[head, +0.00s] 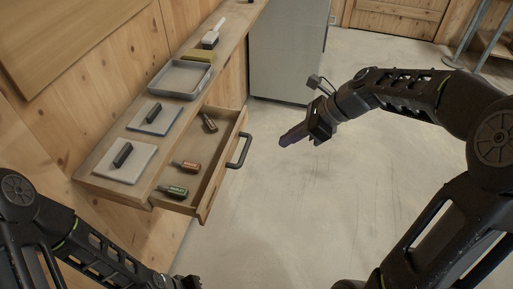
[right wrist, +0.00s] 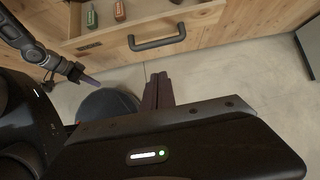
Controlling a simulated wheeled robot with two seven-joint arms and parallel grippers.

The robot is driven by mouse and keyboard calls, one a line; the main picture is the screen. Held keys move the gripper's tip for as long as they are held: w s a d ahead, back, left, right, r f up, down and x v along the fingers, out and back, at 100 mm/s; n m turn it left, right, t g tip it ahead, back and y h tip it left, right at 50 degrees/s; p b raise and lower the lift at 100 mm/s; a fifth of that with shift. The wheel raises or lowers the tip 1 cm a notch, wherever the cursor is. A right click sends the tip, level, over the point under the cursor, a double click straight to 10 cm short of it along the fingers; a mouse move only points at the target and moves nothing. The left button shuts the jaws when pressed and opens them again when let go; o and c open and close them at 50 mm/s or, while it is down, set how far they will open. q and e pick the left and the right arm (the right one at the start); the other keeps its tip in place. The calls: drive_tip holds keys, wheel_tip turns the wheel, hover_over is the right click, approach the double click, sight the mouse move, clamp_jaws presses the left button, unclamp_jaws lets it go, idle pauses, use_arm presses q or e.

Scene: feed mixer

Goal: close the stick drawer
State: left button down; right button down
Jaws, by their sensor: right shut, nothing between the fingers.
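The stick drawer (head: 222,166) is pulled open under the wooden counter, at left centre of the head view. Its dark bar handle (head: 240,151) faces right; the handle also shows in the right wrist view (right wrist: 157,43). Inside lie a green-labelled stick (head: 173,191), an orange-brown one (head: 186,165) and a dark one (head: 209,122). My right gripper (head: 287,138) is shut and empty, to the right of the handle and apart from it. My left gripper (head: 186,282) is at the bottom edge of the head view, partly cut off; its jaws are unclear.
The wooden counter (head: 185,115) carries two pads with black handles (head: 122,155) (head: 153,113), a grey tray (head: 181,78), a yellow block (head: 198,56) and a white-handled brush (head: 212,36). A grey cabinet (head: 287,50) stands at the back. The floor right of the drawer is clear.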

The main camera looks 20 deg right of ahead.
drive_tip(key=w+a+f, duration=0.4)
drive_tip(key=a+f, duration=0.2)
drive_tip(key=a, duration=0.1)
drive_tip(key=shift+w+a+f+p, duration=0.15)
drive_tip(key=shift+w+f+p, duration=0.1)
drive_tip(key=shift+p, duration=0.2)
drive_tip(key=p, duration=0.5)
approach(200, 147)
drive_tip(key=x, duration=0.4)
drive_tip(key=shift+w+a+f, duration=0.1)
drive_tip(key=shift+w+f, duration=0.05)
drive_tip(key=shift+f, duration=0.05)
drive_tip(key=shift+r, duration=0.1)
